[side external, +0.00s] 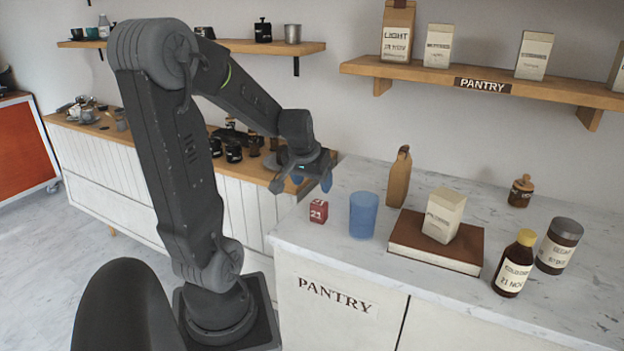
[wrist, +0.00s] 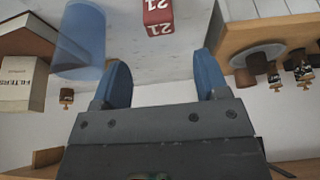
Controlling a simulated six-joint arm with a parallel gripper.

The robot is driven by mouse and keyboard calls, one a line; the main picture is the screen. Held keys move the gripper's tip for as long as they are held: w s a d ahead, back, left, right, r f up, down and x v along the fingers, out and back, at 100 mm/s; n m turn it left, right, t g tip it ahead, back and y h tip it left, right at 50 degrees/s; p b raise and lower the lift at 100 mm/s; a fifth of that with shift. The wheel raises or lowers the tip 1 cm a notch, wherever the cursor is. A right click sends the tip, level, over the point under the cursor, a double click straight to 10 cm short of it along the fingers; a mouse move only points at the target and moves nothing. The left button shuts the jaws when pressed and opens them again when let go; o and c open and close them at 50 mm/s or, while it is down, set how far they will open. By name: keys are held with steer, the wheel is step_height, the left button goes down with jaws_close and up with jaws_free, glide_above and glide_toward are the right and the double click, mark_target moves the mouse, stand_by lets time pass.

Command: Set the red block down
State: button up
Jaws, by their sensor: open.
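The red block (side external: 318,211) is a small cube marked with a white 21. It rests on the white marble counter (side external: 345,262) near its left end, just left of a blue cup. In the wrist view the red block (wrist: 158,17) is at the top, beyond the fingertips and apart from them. My gripper (side external: 301,184) has blue fingers and hangs above and behind the block, near the counter's left edge. In the wrist view its fingers (wrist: 160,75) are spread, with nothing between them.
The blue cup (side external: 363,215) stands close beside the block. A brown book (side external: 440,252) bearing a filters pack (side external: 443,215), a wooden bottle (side external: 398,178) and jars stand farther right. A lower wooden counter (side external: 190,155) with several cups lies left. A pantry shelf (side external: 480,82) hangs above.

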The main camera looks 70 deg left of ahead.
steer(key=w+d+r+m+t+h, duration=0.1)
steer(key=d+r+m, duration=0.15)
steer(key=d, duration=0.55)
steer(key=w+d+r+m+t, duration=0.1)
steer(key=d+r+m, duration=0.15)
steer(key=d, duration=0.45)
steer(key=s+d+r+m+h, duration=0.1)
steer(key=s+d+m, duration=0.1)
steer(key=d, duration=0.3)
steer(key=s+d+r+m+h, duration=0.1)
steer(key=s+d+m, duration=0.1)
steer(key=s+d, duration=0.2)
steer(key=shift+d+r, duration=0.4)
steer(key=shift+d, duration=0.75)
